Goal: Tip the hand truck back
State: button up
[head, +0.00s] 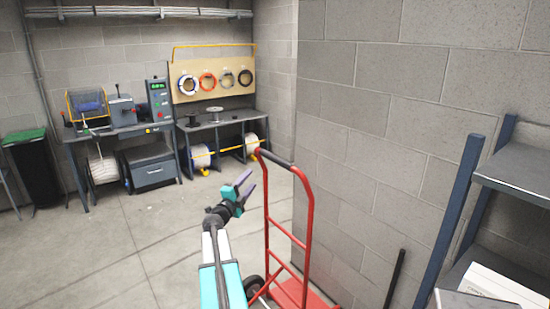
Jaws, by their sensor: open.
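The red hand truck (267,215) stands upright in the middle of the head view, close to the block wall. Its dark grip (277,160) is on the top bar of the frame. A black wheel (254,287) and the red base plate show at the bottom edge, partly cut off. My gripper (247,190) is open and empty, just left of the frame and below the top bar. The fingers appear apart from the frame, though the depth between them is hard to tell. My arm hides some floor left of the wheel.
A metal shelf (519,174) with blue posts stands at the right. A dark bar (395,280) leans by the wall. Workbenches with machines and cable spools (104,169) line the back, beside a black bin (33,170). The concrete floor (110,250) at left is clear.

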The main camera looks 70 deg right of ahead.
aim_at(275, 160)
jog(key=s, duration=0.1)
jog(key=s+r+m+g, duration=0.1)
jog(key=s+d+r+m+g, duration=0.1)
jog(key=shift+s+d, duration=0.1)
jog(key=shift+s, duration=0.25)
jog(key=shift+d, duration=0.15)
jog(key=shift+p+x, duration=2.45)
jog(key=shift+x, duration=4.3)
jog(key=shift+f, duration=0.15)
grip_shut()
